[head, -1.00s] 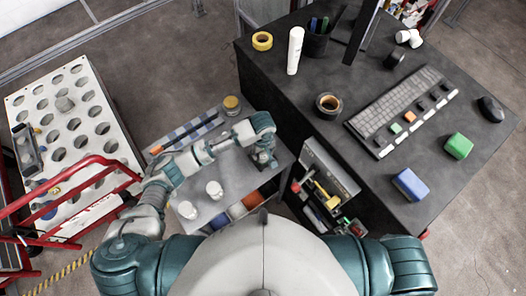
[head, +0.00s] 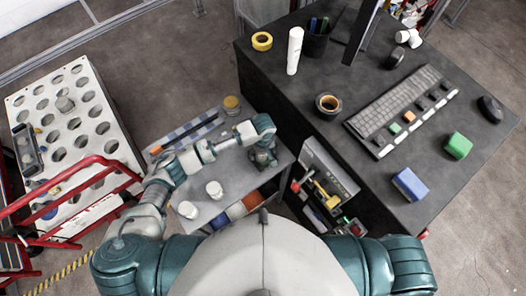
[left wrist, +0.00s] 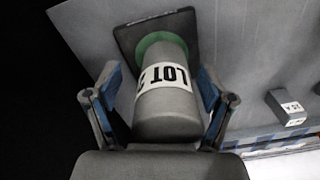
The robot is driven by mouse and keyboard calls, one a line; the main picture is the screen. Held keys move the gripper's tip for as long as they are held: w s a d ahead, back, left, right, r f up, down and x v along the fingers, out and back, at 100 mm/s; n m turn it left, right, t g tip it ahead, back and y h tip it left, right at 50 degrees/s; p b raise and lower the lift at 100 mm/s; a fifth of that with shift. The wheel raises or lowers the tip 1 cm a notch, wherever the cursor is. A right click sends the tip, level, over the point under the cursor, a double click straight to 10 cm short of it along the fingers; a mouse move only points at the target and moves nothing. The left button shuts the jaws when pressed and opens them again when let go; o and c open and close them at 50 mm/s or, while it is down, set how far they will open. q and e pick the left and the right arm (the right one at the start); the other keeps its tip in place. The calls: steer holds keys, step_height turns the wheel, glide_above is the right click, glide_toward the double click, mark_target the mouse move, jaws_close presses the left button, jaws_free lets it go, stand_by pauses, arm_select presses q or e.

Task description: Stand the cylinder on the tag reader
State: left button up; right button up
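The grey cylinder (left wrist: 165,112) with a white "LOT" label is between the fingers of my left gripper (left wrist: 157,85) in the left wrist view. Its far end meets a dark square pad, seemingly the tag reader (left wrist: 130,32), with a green ring around that end. It looks upright on the pad. The fingers are apart on either side, with gaps to the cylinder near the tips. In the head view my left gripper (head: 263,158) is low over the right end of the grey bench, and the cylinder cannot be made out there. My right gripper is not in view.
The grey bench (head: 235,172) also bears two white-topped items (head: 214,189) and a yellow-topped jar (head: 231,104). The dark desk (head: 300,110) rises close on the right. A small labelled block (left wrist: 287,108) shows right in the left wrist view. A red rail (head: 75,180) stands left.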

arm_select(q)
steer(key=shift+r, duration=0.2)
step_height(320, 180, up, 11)
steer(key=shift+a+f, duration=0.15)
steer(key=shift+r, duration=0.5)
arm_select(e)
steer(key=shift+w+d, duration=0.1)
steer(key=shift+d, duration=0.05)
